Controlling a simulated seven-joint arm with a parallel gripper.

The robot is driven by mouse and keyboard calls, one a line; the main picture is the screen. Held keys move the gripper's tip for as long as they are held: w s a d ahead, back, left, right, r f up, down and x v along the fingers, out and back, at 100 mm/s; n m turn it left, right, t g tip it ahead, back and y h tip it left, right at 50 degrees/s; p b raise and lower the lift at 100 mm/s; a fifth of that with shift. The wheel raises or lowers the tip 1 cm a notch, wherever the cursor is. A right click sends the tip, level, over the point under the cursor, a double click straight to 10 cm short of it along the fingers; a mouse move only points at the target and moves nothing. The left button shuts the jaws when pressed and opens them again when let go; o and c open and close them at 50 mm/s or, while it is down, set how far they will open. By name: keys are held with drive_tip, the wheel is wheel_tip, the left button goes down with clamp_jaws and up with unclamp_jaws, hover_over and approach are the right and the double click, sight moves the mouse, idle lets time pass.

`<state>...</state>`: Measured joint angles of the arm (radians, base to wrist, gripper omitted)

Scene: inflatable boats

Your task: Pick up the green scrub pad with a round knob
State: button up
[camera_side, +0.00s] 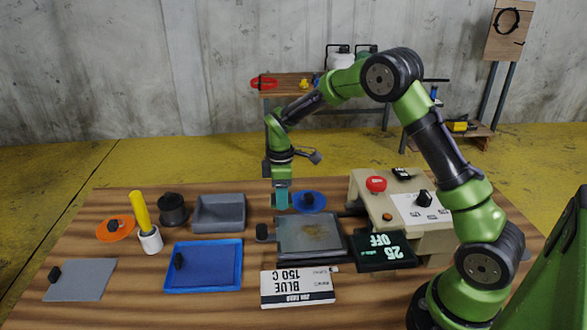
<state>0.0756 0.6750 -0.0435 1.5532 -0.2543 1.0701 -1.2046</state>
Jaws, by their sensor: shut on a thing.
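A small teal-green piece (281,199) is at the lower end of my gripper (281,184), just left of the blue disc. It appears to be the green scrub pad, but it is small in the view and its knob is hidden. My gripper points down and is shut on it. It is behind the back-left corner of the grey metal plate (300,236). I cannot tell whether the pad touches the table.
A blue disc (321,203) with a black knob is close on the right. A grey tray (219,214), blue tray (203,278), black spool (172,209), yellow-handled tool (140,210), orange disc (104,233) and grey pad (85,283) stand left. A beige control box (366,194) stands right.

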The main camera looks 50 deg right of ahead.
drive_tip(key=s, duration=0.7)
drive_tip(key=s+a+r, duration=0.1)
drive_tip(key=s, duration=0.2)
drive_tip(key=shift+s, duration=0.2)
